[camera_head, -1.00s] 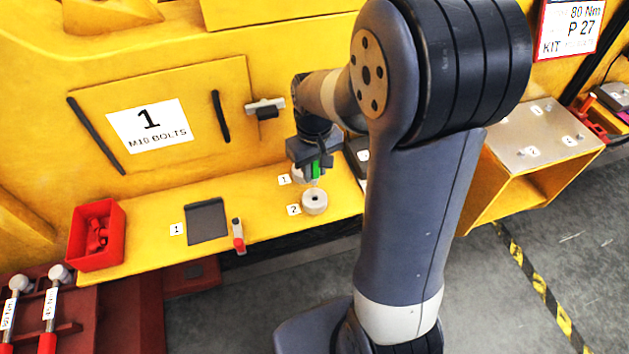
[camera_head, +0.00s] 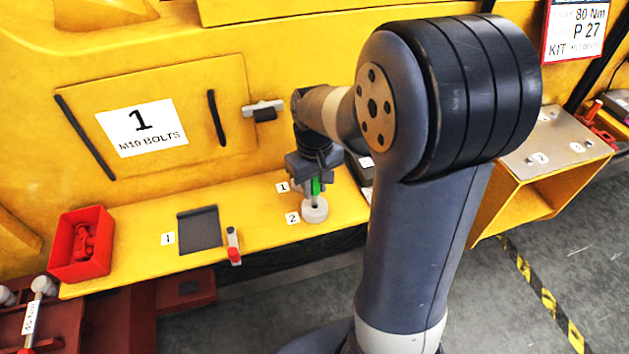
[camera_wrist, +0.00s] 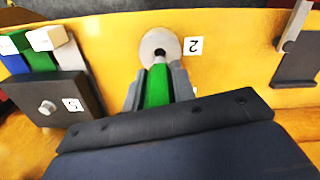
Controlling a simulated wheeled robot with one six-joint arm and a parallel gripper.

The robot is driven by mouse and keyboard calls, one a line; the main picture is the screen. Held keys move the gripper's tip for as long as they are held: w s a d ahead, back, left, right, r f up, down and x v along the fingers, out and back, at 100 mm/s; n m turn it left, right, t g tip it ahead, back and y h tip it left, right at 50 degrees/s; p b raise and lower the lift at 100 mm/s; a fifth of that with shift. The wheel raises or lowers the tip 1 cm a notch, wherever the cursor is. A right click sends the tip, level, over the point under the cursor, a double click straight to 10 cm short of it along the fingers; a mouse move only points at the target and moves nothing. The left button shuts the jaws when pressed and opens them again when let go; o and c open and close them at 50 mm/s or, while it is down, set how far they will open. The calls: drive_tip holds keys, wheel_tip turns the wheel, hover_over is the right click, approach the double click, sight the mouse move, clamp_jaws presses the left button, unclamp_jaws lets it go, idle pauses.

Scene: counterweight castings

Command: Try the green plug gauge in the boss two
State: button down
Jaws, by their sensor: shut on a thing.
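My gripper (camera_head: 316,184) is shut on the green plug gauge (camera_head: 316,187), whose green handle shows between the two grey fingers. The gauge (camera_wrist: 157,86) also shows in the wrist view, its tip reaching the hole of boss two. Boss two (camera_head: 315,212) is a pale round casting with a central hole, on the yellow shelf beside the label 2. In the wrist view boss two (camera_wrist: 161,38) lies just beyond the fingertips. The gauge's lower end is at or just above the hole; I cannot tell whether it has entered. Boss one is hidden behind my gripper.
The yellow shelf (camera_head: 270,215) carries a red bin (camera_head: 66,270), a dark pad (camera_head: 199,231) and a red-and-white gauge (camera_head: 233,246). In the wrist view a dark block holds blue and green handles (camera_wrist: 40,55). A yellow box stand (camera_head: 500,215) is at right.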

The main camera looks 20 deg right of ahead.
drive_tip(key=shift+f, duration=0.4)
drive_tip(key=shift+f+b, duration=0.85)
drive_tip(key=shift+f, duration=0.3)
idle(1.5)
idle(0.7)
drive_tip(key=c, duration=1.1)
unclamp_jaws()
drive_tip(key=shift+r, duration=0.1)
wheel_tip(320, 180, up, 11)
drive_tip(key=shift+f+p, duration=0.1)
drive_tip(key=shift+p, duration=0.25)
wheel_tip(320, 180, up, 12)
drive_tip(key=p, duration=1.1)
hover_over(315, 194)
drive_tip(key=w, duration=0.1)
drive_tip(key=shift+w+d+f, duration=0.1)
drive_tip(key=shift+w+d, duration=0.05)
drive_tip(key=shift+d, duration=0.05)
